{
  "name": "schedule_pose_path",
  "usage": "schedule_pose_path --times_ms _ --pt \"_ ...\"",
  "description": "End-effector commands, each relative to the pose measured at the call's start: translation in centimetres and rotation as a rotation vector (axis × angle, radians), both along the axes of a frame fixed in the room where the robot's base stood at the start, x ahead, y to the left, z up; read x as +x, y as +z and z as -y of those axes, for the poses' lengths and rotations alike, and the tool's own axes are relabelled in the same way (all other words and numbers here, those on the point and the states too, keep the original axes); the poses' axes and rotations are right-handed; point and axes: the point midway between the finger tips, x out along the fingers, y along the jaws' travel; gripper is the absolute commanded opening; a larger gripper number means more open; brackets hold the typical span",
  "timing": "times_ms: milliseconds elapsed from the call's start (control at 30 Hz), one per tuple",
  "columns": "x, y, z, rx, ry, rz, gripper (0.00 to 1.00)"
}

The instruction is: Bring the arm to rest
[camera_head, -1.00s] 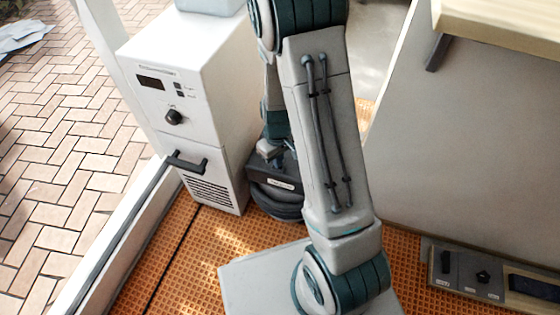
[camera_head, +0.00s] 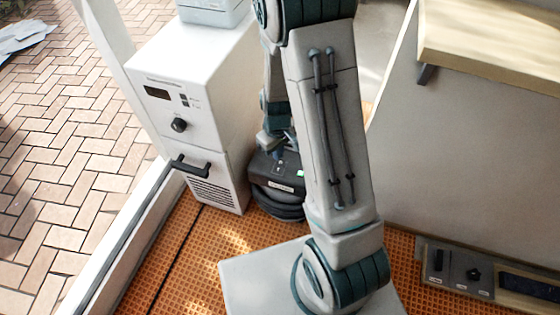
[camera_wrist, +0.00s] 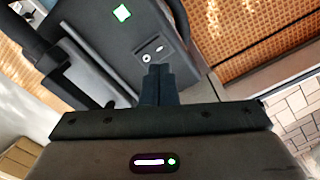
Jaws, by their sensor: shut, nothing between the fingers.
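My gripper (camera_wrist: 159,84) is shut and empty in the wrist view, its two dark fingers together. Just beyond the fingertips is a dark grey device (camera_wrist: 105,28) with a lit green square and a small panel with two round marks. In the head view the device (camera_head: 268,180) stands on the floor beside the white cabinet. My gripper (camera_head: 277,156) points down over it there, partly hidden behind my own arm. I cannot tell whether the fingertips touch the device.
A white cabinet (camera_head: 178,100) with a knob and black handle stands left of the device. A wooden shelf (camera_head: 490,50) juts from the pale wall at the right. A low control panel (camera_head: 462,268) lies at the lower right. Orange grid flooring (camera_head: 190,262) is open at the lower left.

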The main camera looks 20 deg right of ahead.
Motion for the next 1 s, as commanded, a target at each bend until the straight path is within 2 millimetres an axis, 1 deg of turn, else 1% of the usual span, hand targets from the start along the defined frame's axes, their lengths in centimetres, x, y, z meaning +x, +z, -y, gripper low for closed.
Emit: schedule_pose_path --times_ms 33,67,567,667,767,867,900,967,1000 --pt "0.0 0.6 0.0 0.0 0.0 0.0 0.0" --pt "0.0 0.7 0.0 0.0 0.0 0.0 0.0" --pt "0.0 0.7 0.0 0.0 0.0 0.0 0.0" --pt "0.0 1.2 0.0 0.001 -0.003 0.002 0.0" --pt "0.0 3.8 -0.1 0.007 -0.016 0.014 0.0" --pt "-0.3 8.4 -0.3 0.019 -0.044 0.032 0.0" --pt "-0.5 10.7 -0.4 0.024 -0.059 0.041 0.0" --pt "-0.9 14.1 -0.5 0.031 -0.082 0.055 0.0" --pt "-1.2 16.4 -0.6 0.036 -0.098 0.063 0.0"
